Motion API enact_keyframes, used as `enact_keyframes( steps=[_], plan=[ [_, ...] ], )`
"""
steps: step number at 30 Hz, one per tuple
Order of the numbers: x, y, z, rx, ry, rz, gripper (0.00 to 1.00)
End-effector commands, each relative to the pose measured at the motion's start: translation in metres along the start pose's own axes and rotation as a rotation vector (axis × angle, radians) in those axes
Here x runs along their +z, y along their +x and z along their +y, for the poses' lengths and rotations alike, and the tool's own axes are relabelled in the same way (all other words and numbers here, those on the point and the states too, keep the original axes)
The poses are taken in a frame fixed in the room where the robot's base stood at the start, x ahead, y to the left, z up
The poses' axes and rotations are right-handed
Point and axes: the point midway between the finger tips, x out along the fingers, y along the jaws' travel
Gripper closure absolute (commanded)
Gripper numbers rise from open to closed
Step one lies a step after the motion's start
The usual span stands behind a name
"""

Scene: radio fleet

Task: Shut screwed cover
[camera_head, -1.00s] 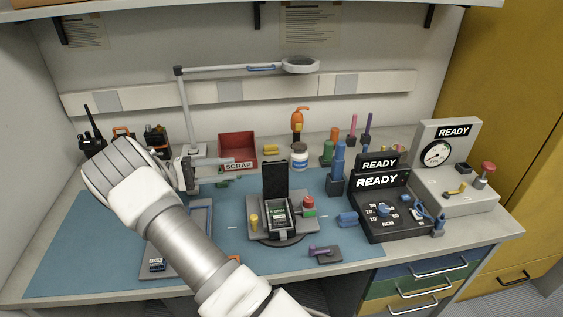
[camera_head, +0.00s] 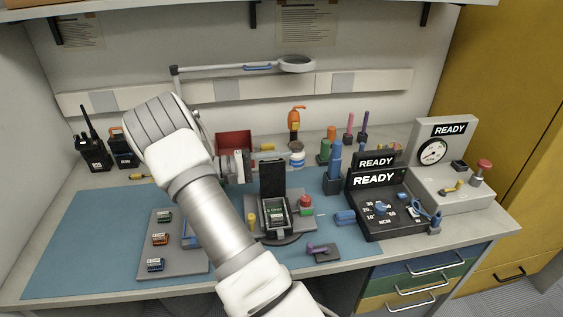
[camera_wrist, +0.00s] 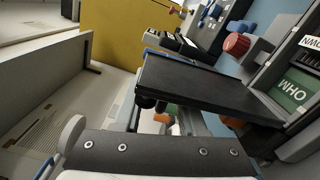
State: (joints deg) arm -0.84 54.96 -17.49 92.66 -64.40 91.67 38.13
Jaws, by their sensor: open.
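The black cover (camera_head: 272,178) stands upright, open, at the back of a small unit with a green screen (camera_head: 277,211) on a round fixture (camera_head: 284,238). In the wrist view the cover (camera_wrist: 205,88) shows large as a dark flat panel, with the green screen face (camera_wrist: 293,92) to its right. My gripper (camera_head: 240,166) is open, just left of the cover and in front of the red bin. The cover partly hides the fingers in the wrist view, and I cannot tell whether they touch it. I cannot make out a screw on the cover.
A red knob (camera_head: 306,201) and a yellow peg (camera_head: 252,222) flank the unit. A purple-handled piece (camera_head: 318,248) lies in front. Black READY testers (camera_head: 380,210) stand right, the red bin (camera_head: 233,141) behind. A tray (camera_head: 150,262) with small modules lies left; the blue mat beyond it is clear.

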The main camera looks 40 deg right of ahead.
Motion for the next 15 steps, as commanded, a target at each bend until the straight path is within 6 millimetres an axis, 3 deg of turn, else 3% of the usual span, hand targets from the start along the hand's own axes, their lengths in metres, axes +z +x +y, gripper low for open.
enact_keyframes(
  steps=[6, 12, 15],
  plan=[
    [0.0000, 0.0002, 0.0001, 0.000, 0.000, 0.000, 0.61],
    [0.0000, 0.0000, 0.0000, 0.000, 0.000, -0.001, 0.97],
    [0.0000, 0.0000, 0.0002, 0.001, 0.000, -0.001, 1.00]
  ],
)
